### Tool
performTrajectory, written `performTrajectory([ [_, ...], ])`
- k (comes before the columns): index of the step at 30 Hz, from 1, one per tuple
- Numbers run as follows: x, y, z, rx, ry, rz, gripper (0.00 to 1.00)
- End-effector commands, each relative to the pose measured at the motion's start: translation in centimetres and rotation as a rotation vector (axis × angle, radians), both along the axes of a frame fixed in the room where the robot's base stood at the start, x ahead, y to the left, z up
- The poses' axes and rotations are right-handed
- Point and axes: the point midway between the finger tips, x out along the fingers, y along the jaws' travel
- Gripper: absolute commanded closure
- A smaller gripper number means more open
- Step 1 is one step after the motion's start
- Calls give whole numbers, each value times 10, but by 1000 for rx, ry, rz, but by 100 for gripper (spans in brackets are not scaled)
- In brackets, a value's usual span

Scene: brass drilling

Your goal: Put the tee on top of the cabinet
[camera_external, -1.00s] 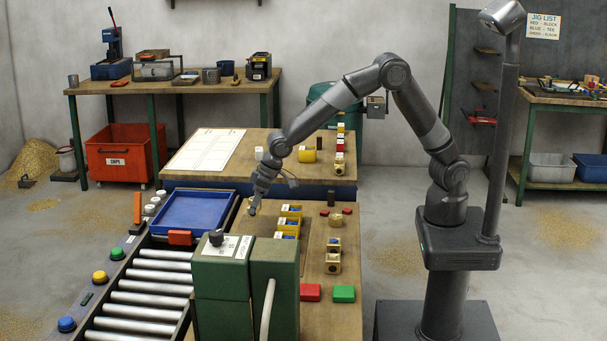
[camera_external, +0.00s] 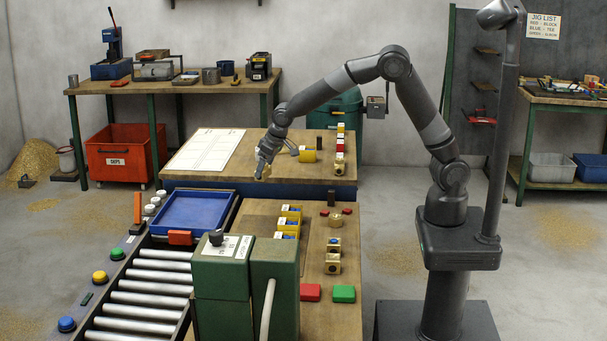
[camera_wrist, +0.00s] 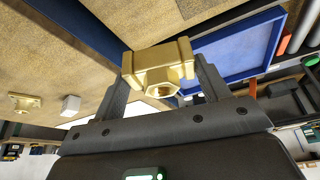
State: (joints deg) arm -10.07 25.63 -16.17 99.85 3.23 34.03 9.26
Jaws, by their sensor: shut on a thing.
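My gripper (camera_external: 263,172) is shut on a brass tee (camera_wrist: 158,66), held between both fingers in the wrist view. A green box-shaped housing (camera_external: 222,270) with a knob and label on top stands in the foreground.
A blue tray (camera_external: 196,212) sits by the roller conveyor (camera_external: 145,283). The front bench (camera_external: 318,265) holds yellow bins, brass pieces, and red and green blocks.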

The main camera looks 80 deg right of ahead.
Motion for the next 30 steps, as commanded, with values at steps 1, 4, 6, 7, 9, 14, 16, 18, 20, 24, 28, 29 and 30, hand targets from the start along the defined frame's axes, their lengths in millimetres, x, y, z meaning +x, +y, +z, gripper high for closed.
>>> performTrajectory([
  [1, -2, -29, 6, -3, -2, -46, 73],
  [4, -10, -80, 14, -3, -2, -129, 73],
  [6, -18, -115, 19, -3, -1, -186, 73],
  [7, -22, -130, 22, -2, -1, -212, 73],
  [9, -33, -164, 28, -3, -3, -268, 73],
  [14, -61, -233, 43, 2, -8, -387, 73],
  [16, -74, -256, 48, 3, -10, -429, 73],
  [18, -84, -275, 52, 4, -13, -463, 73],
  [20, -92, -288, 56, 4, -15, -486, 73],
  [24, -101, -303, 59, 7, -18, -516, 73],
  [28, -94, -300, 52, 6, -17, -521, 73],
  [29, -90, -297, 49, 5, -16, -520, 73],
  [30, -83, -291, 44, 5, -15, -519, 73],
])
